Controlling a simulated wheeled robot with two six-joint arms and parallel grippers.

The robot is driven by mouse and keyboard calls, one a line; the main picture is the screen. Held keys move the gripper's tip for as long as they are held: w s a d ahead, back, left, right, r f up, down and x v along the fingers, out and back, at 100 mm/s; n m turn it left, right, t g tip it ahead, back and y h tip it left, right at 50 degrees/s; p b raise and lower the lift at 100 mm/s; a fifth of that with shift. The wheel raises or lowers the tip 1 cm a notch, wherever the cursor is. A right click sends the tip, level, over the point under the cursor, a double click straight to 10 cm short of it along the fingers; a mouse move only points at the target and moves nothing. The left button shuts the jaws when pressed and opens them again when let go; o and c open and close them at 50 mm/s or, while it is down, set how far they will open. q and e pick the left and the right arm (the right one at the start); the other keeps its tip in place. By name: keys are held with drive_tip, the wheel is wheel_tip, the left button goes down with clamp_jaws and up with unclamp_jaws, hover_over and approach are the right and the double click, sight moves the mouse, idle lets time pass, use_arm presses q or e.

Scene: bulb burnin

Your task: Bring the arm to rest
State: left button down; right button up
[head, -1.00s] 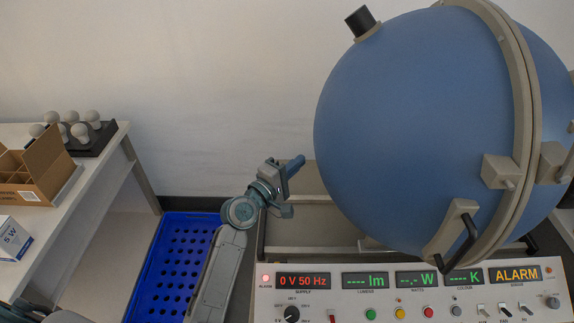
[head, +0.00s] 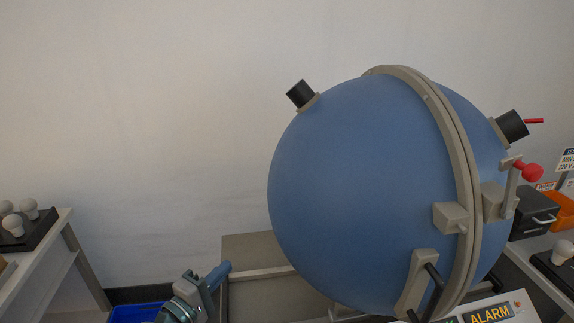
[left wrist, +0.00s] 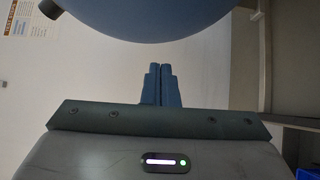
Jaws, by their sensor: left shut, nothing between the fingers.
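My left gripper (head: 218,276) is low in the head view, left of the big blue sphere (head: 365,190), and apart from it. In the left wrist view its two blue fingers (left wrist: 161,85) are together with nothing between them. The underside of the sphere (left wrist: 150,18) spans the top of that view. Most of my left arm is below the head view's edge. My right gripper does not show in either view.
The sphere stands on a frame with a control panel (head: 490,312) that reads ALARM. A table with white bulbs (head: 13,224) is at the left. A blue crate (head: 138,313) is low left. A bench with a dark box (head: 533,221) and orange bin (head: 560,208) is at the right.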

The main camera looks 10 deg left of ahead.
use_arm(q)
drive_tip(key=s+f+m+g+y, duration=0.4)
drive_tip(key=s+f+m+g, duration=0.4)
drive_tip(key=s+f, duration=0.45)
drive_tip(key=s+a+f+m+g+y, duration=0.3)
drive_tip(key=s+a, duration=0.1)
drive_tip(key=s, duration=0.3)
drive_tip(key=s+a+f+m+g+y, duration=0.2)
drive_tip(key=s+a+m, duration=0.15)
drive_tip(key=s, duration=0.45)
wheel_tip(320, 180, down, 31)
drive_tip(key=a+g, duration=0.1)
drive_tip(key=a, duration=0.2)
drive_tip(key=s+a+f+n+g, duration=0.1)
drive_tip(key=s+f, duration=1.7)
drive_tip(key=shift+f, duration=0.35)
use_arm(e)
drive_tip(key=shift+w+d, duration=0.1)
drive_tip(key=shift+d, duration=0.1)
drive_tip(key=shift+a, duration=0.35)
